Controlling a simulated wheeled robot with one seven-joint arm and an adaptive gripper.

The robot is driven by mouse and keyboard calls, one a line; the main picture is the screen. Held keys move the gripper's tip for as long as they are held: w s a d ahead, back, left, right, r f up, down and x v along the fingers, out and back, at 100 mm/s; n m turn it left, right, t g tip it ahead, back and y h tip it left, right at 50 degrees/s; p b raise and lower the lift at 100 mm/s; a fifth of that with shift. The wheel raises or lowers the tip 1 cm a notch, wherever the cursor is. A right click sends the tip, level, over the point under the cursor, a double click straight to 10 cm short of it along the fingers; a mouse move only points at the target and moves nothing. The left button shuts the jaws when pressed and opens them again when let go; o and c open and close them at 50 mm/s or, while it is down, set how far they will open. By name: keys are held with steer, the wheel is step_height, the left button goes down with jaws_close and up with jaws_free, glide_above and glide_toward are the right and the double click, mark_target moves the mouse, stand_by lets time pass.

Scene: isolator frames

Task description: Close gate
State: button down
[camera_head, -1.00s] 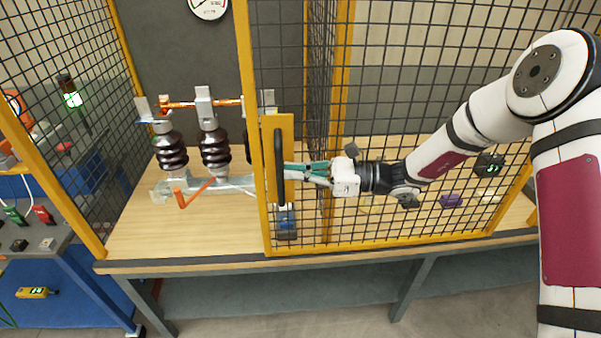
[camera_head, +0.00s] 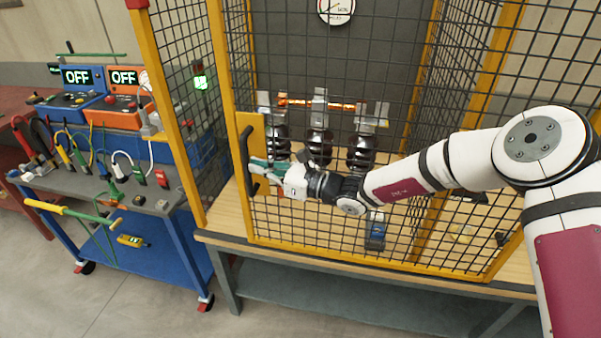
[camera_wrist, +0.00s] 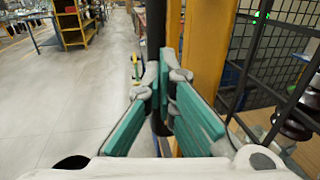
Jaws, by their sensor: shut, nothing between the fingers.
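The gate (camera_head: 330,205) is a black mesh panel in a yellow frame, standing in front of the workbench enclosure. Its left edge is a short gap away from the yellow corner post (camera_head: 168,110) on the left. A black upright handle (camera_head: 246,150) sits on a yellow plate (camera_head: 258,130) at the gate's left edge. My gripper (camera_head: 254,166) is at the handle with its teal fingers shut and nothing held. In the wrist view, the fingertips (camera_wrist: 166,75) are right by the black handle (camera_wrist: 155,30), beside the yellow gate frame (camera_wrist: 190,60). Contact is hard to tell.
Behind the mesh, dark ribbed insulators (camera_head: 318,145) stand on the wooden bench top (camera_head: 217,212). On the left, a blue cart (camera_head: 185,240) carries instruments and cables. A yellow-green rod (camera_head: 70,213) sticks out in front of it. The floor before the bench is clear.

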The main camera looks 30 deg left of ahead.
steer(key=s+a+b, duration=0.1)
steer(key=s+a, duration=0.2)
steer(key=a, duration=0.7)
steer(key=s+a+b, duration=0.1)
steer(key=s+a, duration=0.2)
steer(key=a, duration=0.8)
steer(key=shift+s+b, duration=0.35)
steer(key=shift+s, duration=0.05)
steer(key=shift+a+r, duration=0.1)
steer(key=w+d+p, duration=0.1)
steer(key=d, duration=1.3)
steer(key=shift+w, duration=0.35)
